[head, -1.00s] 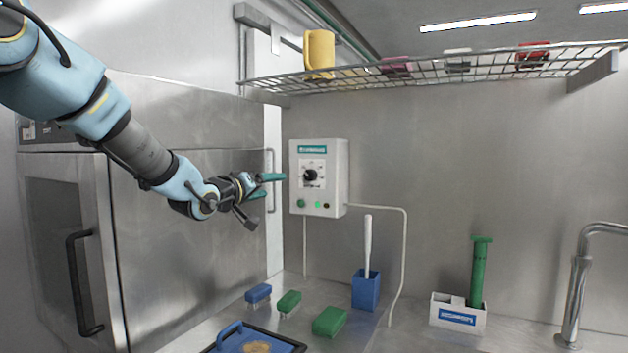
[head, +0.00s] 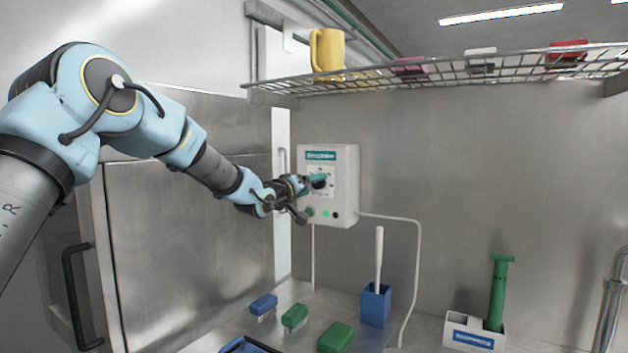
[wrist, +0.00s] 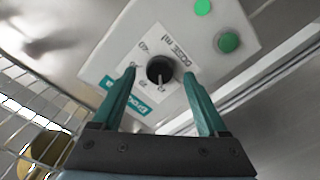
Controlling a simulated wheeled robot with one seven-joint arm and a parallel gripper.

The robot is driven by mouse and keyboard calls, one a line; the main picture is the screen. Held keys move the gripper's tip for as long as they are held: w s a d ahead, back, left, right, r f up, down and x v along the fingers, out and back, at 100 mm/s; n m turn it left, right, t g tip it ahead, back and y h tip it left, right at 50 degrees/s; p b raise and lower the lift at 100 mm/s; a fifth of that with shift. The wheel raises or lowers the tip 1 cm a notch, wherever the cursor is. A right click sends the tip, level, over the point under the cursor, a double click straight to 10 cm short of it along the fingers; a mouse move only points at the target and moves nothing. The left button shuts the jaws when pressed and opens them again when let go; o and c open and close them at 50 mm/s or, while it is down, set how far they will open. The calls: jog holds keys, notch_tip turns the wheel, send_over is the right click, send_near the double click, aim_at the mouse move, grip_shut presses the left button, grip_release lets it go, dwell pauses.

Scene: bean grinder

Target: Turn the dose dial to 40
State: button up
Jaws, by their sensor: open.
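The dose dial (wrist: 160,69) is a round black knob on a white label plate, on the front of a white wall-mounted box (head: 345,208). In the wrist view a light pointer mark on the knob points toward the bottom of the picture; the small scale numbers around it are hard to read. My gripper (wrist: 159,75) has two green fingers, spread apart, one on each side of the knob in that view, with gaps visible. In the head view my gripper (head: 317,179) is in front of the dial and partly hides it. I cannot tell whether the fingers touch the box.
Green buttons (wrist: 228,42) sit on the box beside the dial. A wire shelf (head: 430,75) with a yellow mug (head: 327,50) is above. Brushes (head: 295,317) and a blue holder (head: 375,305) stand on the counter below. A cable runs down the wall at right.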

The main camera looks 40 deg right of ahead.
jog(key=shift+w+d, duration=0.2)
jog(key=shift+d, duration=0.5)
jog(key=shift+c, duration=0.3)
grip_shut()
